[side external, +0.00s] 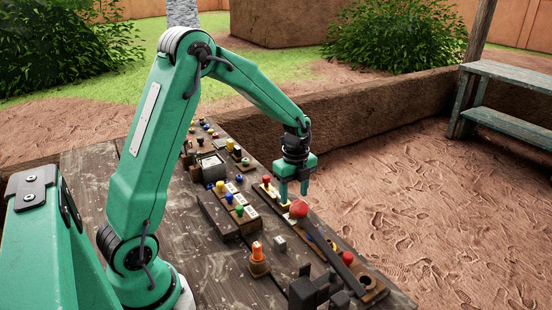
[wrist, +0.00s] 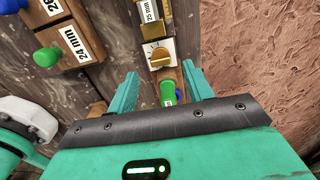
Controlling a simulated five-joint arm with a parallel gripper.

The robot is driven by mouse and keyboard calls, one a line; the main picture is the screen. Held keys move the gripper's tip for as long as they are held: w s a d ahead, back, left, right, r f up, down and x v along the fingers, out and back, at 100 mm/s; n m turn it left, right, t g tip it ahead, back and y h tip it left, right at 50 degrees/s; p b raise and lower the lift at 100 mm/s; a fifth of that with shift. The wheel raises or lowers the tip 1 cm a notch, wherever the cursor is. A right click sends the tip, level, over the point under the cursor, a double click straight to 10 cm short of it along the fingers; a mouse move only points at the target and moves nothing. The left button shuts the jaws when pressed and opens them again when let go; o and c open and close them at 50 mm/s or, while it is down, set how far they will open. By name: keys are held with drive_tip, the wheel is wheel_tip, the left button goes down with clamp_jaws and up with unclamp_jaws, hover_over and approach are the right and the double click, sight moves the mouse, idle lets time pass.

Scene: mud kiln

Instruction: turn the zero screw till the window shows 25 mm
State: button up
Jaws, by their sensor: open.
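The zero screw looks to be the brass slotted knob (wrist: 160,55) on a white plate with a dark mark, in the wrist view. Just above it is a brass-framed window (wrist: 150,12) with sideways text ending in "mm"; its number is small and looks like 25 or 35. My gripper (wrist: 161,78) is open and empty, its fingers either side of the picture's middle, with the screw just beyond the fingertips. In the side external view my gripper (side external: 294,196) points down over the bench's right edge; I cannot make out the screw there.
A green knob (wrist: 168,92) shows between my fingers. Wooden blocks with a "24 mm" label (wrist: 78,45) and coloured knobs are at left. A red ball knob (side external: 299,208) is close to my fingertips. An orange knob (side external: 257,250) and dark blocks stand nearer the front.

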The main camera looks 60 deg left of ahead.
drive_tip(key=shift+f, duration=2.55)
drive_tip(key=c, duration=1)
drive_tip(key=shift+n, duration=0.3)
drive_tip(key=shift+s+r+n, duration=0.1)
drive_tip(key=shift+n, duration=2.5)
drive_tip(key=o, duration=1)
